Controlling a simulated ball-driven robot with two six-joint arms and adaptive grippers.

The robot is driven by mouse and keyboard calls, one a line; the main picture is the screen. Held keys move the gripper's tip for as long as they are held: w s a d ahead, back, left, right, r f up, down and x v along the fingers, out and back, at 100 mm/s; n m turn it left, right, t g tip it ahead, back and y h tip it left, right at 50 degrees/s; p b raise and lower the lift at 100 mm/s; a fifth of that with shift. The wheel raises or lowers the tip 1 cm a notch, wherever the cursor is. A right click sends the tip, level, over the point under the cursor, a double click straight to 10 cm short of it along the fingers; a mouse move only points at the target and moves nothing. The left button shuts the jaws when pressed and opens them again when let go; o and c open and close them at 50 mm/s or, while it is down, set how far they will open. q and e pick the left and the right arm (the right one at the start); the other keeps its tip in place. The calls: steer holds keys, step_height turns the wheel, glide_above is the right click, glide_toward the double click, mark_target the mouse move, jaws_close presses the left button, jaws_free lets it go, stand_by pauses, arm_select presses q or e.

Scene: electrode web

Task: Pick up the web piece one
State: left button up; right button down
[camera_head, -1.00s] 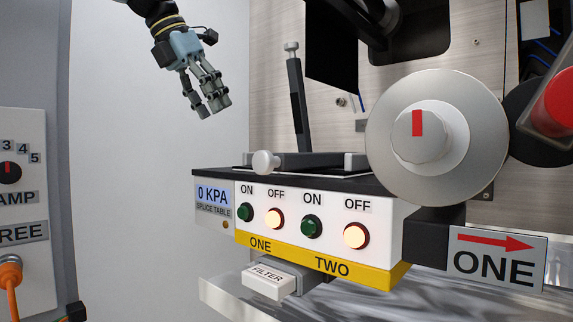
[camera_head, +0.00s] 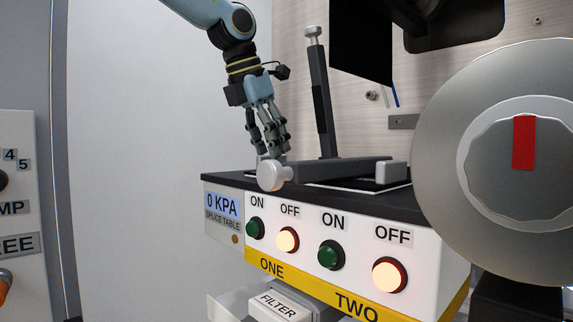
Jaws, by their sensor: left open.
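No thing in view is labelled as web piece one. A black sheet (camera_head: 360,38) hangs at the top, behind the splice table, and may be web. The splice table (camera_head: 222,181) has a dark top, with grey clamp bars and a thin dark piece with a pale edge on it, partly hidden by the front bar (camera_head: 335,169). My left gripper (camera_head: 272,153) points down, open, at the table's left end, just behind the round pale knob (camera_head: 271,176). I cannot tell whether it touches anything. My right gripper is out of view.
A large grey reel (camera_head: 450,190) with a red mark stands close on the right. The front has green buttons and lit OFF buttons (camera_head: 390,274). A filter drawer (camera_head: 280,306) sticks out below. Free room lies left.

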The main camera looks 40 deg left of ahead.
arm_select(q)
steer(key=shift+x, duration=1.15)
steer(key=shift+c, duration=1.4)
jaws_close()
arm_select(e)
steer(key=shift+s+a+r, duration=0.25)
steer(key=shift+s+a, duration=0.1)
arm_select(q)
steer(key=shift+r, duration=0.1)
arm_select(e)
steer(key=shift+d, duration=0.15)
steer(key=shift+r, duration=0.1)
